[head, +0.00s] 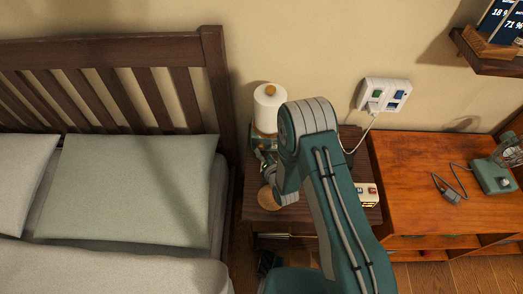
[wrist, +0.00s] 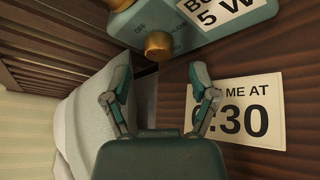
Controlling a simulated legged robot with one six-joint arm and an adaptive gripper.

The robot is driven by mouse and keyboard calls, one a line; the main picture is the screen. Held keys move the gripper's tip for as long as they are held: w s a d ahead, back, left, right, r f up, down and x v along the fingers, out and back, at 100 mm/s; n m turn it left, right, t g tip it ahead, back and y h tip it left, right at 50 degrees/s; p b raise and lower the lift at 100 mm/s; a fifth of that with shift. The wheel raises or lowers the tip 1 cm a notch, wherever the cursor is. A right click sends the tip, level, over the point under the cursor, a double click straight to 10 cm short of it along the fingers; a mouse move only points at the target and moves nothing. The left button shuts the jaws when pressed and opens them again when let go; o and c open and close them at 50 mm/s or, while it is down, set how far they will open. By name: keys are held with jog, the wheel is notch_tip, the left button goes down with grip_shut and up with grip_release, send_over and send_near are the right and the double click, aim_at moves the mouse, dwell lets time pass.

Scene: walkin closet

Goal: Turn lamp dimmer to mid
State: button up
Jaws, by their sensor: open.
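The lamp (head: 270,108) stands at the back of the nightstand, with a white cylindrical shade and a teal base partly hidden behind my arm. In the wrist view its teal base (wrist: 207,33) fills the top, with a "5 W" label and a plate reading "OFF". A round brass knob (wrist: 158,46) sticks out of the base beside that plate; I cannot read its setting. My gripper (wrist: 162,84) is open and empty, its two fingertips short of the knob and apart from it. In the head view my gripper (head: 268,165) is beside the lamp base, partly hidden by my arm.
A card reading "ME AT 6:30" (wrist: 236,110) lies on the nightstand (head: 252,212) near the right finger. A round wooden item (head: 268,198) and a small white box (head: 367,194) are close by. The bed (head: 130,185) is left; a wall socket (head: 384,95) is right.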

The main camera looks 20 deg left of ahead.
jog(key=shift+x, duration=1.3)
jog(key=shift+d, duration=0.1)
grip_shut()
jog(key=shift+d+f+m+t+y, duration=0.15)
jog(key=shift+m+t+y, duration=0.15)
jog(key=shift+m+y, duration=0.65)
jog(key=shift+a+f+m+t+y, duration=0.15)
jog(key=shift+m+t+y, duration=0.25)
jog(key=shift+m, duration=0.95)
jog(key=shift+d, duration=0.1)
